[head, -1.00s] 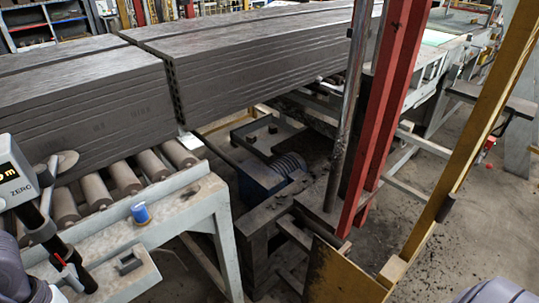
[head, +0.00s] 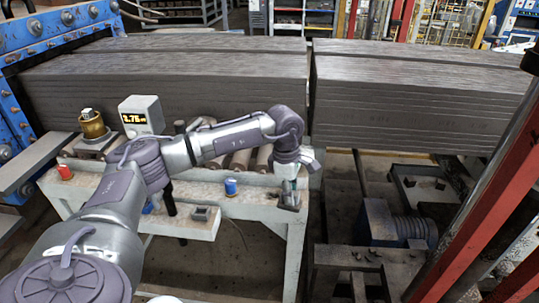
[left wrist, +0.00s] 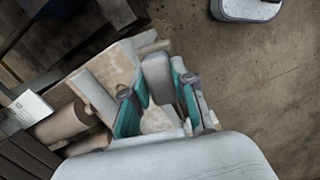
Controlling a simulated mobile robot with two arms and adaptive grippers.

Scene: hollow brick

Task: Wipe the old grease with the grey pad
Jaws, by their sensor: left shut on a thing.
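My left gripper (head: 290,186) reaches down at the right end of the pale bench (head: 262,206). In the left wrist view its teal fingers (left wrist: 158,102) are closed around a light grey block, which looks like the grey pad (left wrist: 157,76). In the head view the pad is mostly hidden by the gripper. A dark patch (head: 289,206) shows right under the fingertips on the bench end; I cannot tell whether it is the old grease or shadow. I cannot tell whether the pad touches the bench. My right gripper is out of view.
A blue cap (head: 231,187) stands on the bench left of the gripper, a red one (head: 65,172) far left. A display box (head: 141,115) and a brass part (head: 91,124) stand behind. Rollers and long dark brick slabs (head: 170,85) lie beyond. A red post (head: 480,215) rises at right.

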